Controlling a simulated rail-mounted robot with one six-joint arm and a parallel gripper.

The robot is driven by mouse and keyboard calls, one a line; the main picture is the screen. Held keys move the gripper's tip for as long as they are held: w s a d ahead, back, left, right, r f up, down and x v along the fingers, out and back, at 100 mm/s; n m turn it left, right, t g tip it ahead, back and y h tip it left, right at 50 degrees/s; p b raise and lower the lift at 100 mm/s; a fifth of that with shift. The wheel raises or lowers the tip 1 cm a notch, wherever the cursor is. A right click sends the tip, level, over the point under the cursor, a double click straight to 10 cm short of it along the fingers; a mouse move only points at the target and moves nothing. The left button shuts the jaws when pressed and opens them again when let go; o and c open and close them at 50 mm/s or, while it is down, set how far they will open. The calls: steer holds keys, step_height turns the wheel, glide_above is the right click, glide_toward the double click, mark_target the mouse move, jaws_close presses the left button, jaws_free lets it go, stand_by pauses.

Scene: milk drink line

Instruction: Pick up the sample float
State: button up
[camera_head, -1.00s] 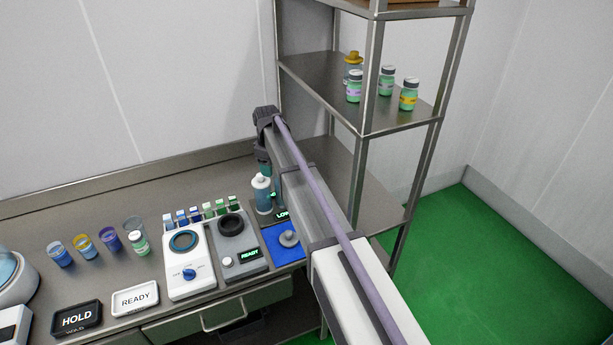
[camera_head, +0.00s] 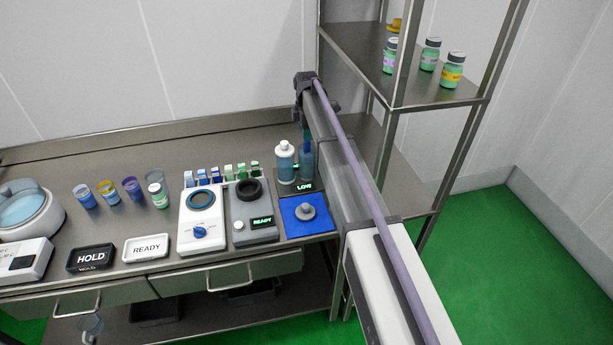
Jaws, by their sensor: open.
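A grey disc with a raised round knob (camera_head: 306,211) sits on a blue square mat (camera_head: 291,228) at the right end of the steel bench. It is the likeliest sample float, but no label shows. My arm reaches in from the lower right and ends, as far as I see, in a dark joint above the back of the bench, behind the disc. My gripper cannot be made out; the arm hides what lies beyond that joint. Nothing touches the disc.
Two bottles, one white-capped (camera_head: 285,163), stand behind the mat, close to my arm. A steel shelf rack (camera_head: 440,97) rises at the right.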

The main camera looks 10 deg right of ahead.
steer(key=shift+d, duration=0.15)
step_height(320, 180, down, 5)
steer(key=b, duration=0.5)
steer(key=shift+s+f, duration=0.1)
steer(key=shift+f, duration=0.1)
steer(key=shift+r, duration=0.3)
steer(key=shift+c, duration=0.4)
jaws_close()
